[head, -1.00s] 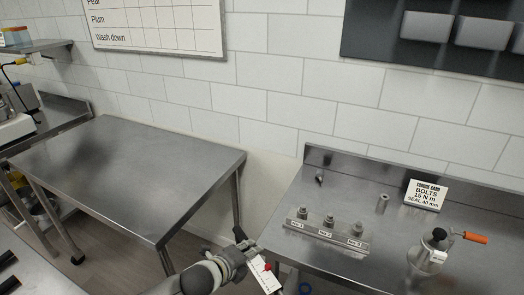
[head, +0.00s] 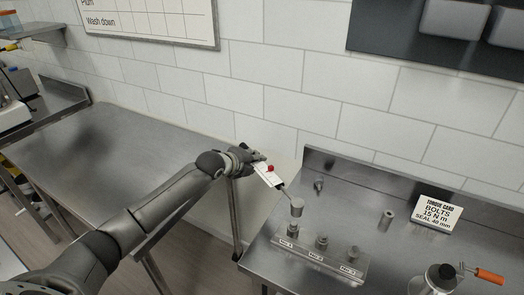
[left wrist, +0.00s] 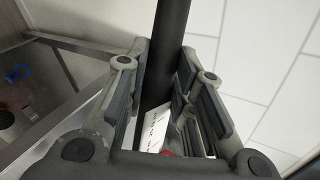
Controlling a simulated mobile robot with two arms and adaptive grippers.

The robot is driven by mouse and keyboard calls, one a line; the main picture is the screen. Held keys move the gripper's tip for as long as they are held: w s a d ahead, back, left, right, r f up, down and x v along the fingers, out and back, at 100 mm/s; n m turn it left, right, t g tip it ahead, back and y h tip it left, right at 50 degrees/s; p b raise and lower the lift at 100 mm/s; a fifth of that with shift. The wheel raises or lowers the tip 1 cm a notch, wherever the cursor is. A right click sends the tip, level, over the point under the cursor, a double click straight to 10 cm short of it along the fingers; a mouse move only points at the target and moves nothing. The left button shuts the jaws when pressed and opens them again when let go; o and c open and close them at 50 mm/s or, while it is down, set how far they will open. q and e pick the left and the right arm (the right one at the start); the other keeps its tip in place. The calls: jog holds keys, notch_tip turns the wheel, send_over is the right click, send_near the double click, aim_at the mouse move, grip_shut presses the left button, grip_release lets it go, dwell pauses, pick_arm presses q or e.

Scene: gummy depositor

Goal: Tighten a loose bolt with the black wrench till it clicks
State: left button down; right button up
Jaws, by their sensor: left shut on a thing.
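My left gripper (head: 258,167) is shut on the black wrench, above the left end of the steel counter. A white label with a red part (head: 269,174) shows on the wrench, and its thin shaft leads to a grey socket (head: 297,206). In the left wrist view the wrench's black bar (left wrist: 170,45) runs between my fingers (left wrist: 165,75). The socket hangs over the left part of the bolt block (head: 316,262), near bolt No. 1 (head: 291,240), seemingly apart from it. Bolts No. 2 (head: 321,243) and No. 3 (head: 353,254) stand in the block. My right gripper is out of view.
A torque card (head: 438,213) reading "bolts 15 N m" stands on the steel counter (head: 365,225). A small metal cylinder (head: 388,216) and an orange-handled device (head: 447,277) are to the right. A bare steel table (head: 130,140) is at left.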

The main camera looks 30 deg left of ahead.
pick_arm(q)
jog(key=shift+w+a+r, duration=0.1)
jog(key=shift+w+r, duration=0.05)
jog(key=shift+r, duration=0.35)
jog(key=f, duration=0.1)
jog(key=f+b, duration=0.2)
jog(key=f, duration=0.1)
jog(key=shift+s+f, duration=0.1)
jog(key=shift+s, duration=0.2)
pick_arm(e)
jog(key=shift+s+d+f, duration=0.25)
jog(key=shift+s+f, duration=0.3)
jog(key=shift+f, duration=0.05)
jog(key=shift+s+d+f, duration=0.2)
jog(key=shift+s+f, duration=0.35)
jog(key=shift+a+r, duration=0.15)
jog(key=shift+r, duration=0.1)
pick_arm(q)
jog(key=shift+f, duration=0.3)
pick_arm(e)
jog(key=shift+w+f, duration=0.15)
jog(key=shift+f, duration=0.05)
